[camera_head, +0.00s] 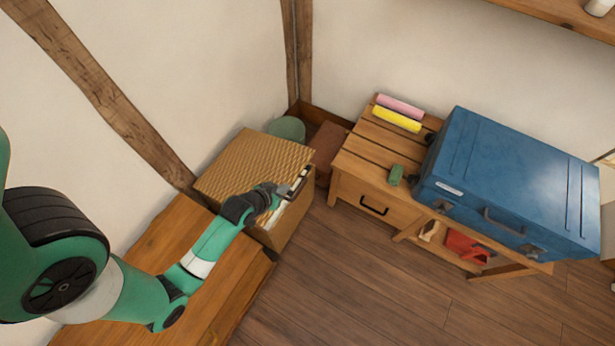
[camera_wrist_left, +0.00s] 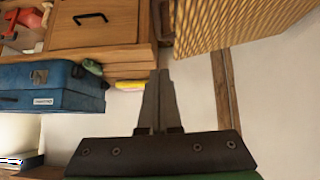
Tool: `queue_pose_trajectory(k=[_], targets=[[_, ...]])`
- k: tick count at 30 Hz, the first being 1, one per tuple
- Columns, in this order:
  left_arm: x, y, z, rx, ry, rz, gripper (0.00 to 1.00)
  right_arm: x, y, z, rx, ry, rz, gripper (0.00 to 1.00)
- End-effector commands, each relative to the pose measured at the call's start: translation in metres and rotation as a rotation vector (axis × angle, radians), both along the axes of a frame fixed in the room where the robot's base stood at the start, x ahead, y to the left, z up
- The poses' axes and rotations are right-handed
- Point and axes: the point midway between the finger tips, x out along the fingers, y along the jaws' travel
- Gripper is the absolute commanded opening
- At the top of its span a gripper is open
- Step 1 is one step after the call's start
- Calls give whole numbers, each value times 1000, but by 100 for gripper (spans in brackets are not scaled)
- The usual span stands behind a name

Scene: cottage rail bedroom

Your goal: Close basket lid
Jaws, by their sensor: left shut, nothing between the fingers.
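The woven basket (camera_head: 290,226) stands on the floor beside the wooden bench. Its wicker lid (camera_head: 250,160) spreads over the top, and pale contents show along the right side below the lid's edge, so it does not look flush. The exact lid angle is hard to tell. My left gripper (camera_head: 279,192) is at the lid's front right edge, fingers shut and empty. In the left wrist view the shut fingers (camera_wrist_left: 158,98) point toward the lid (camera_wrist_left: 240,22), which fills the upper right; contact cannot be told. My right gripper is not in view.
A wooden bench (camera_head: 222,270) lies under my left arm. To the right, a slatted table (camera_head: 365,150) holds a blue case (camera_head: 510,180), a green object (camera_head: 396,175) and pink (camera_head: 400,106) and yellow (camera_head: 397,119) rolls. Bare floor (camera_head: 340,280) lies in front.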

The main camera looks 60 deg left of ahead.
Motion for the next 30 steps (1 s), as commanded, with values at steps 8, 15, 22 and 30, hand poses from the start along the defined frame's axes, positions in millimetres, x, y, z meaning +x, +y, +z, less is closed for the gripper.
queue_pose_trajectory(k=[8,15,22,30], targets=[[19,11,-26,0,-3,-1,0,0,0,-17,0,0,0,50],[51,31,-64,1,-5,-2,0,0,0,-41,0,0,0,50],[61,36,-100,-1,-2,-3,0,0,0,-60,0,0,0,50],[62,35,-112,0,-4,-3,0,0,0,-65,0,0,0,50]])
